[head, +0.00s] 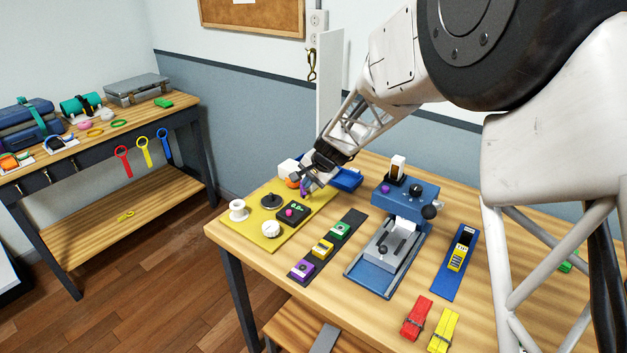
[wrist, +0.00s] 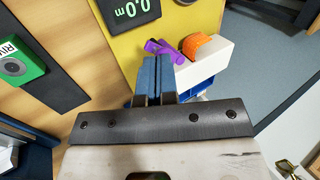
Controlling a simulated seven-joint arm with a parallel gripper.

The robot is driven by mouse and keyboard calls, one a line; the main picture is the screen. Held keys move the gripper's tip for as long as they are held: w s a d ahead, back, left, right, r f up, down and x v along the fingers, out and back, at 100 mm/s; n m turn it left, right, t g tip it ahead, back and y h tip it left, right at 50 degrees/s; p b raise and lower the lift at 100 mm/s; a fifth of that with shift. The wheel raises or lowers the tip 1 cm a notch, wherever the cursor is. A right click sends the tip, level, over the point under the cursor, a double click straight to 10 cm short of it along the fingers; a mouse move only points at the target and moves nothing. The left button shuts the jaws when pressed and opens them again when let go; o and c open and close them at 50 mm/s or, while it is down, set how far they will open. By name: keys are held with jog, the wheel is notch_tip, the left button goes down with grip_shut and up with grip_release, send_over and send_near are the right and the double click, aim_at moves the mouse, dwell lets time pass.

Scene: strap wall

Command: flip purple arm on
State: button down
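The purple arm (wrist: 160,49) is a short lever beside an orange piece (wrist: 195,44) at a white block (wrist: 208,60). In the head view, the purple arm (head: 304,189) shows as a small patch under my gripper (head: 310,182), at the back of the yellow mat (head: 262,240). My gripper's blue fingers (wrist: 156,62) are side by side with almost no gap and nothing visible between them. Their tips are right at the purple arm in the wrist view. I cannot tell whether they touch it. The fingers hide part of the arm and block.
The mat holds a dark meter (head: 294,213), a white spool (head: 238,210) and round dials. A dark strip (head: 327,247) with purple, yellow and green boxes lies right of it. A blue machine (head: 405,195) stands further right. A white panel (head: 329,85) rises behind my gripper.

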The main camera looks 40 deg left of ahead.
jog(key=shift+s+a+m+t, duration=0.4)
jog(key=shift+m+t, duration=0.1)
jog(key=shift+m, duration=0.4)
jog(key=shift+s+a+m+t, duration=0.4)
jog(key=shift+m+t, duration=0.1)
jog(key=shift+m, duration=0.4)
jog(key=shift+s+a, duration=0.45)
jog(key=shift+a, duration=0.3)
jog(key=shift+w, duration=0.2)
jog(key=shift+w+a, duration=0.2)
jog(key=shift+w, duration=0.35)
jog(key=shift+s+d+r, duration=0.1)
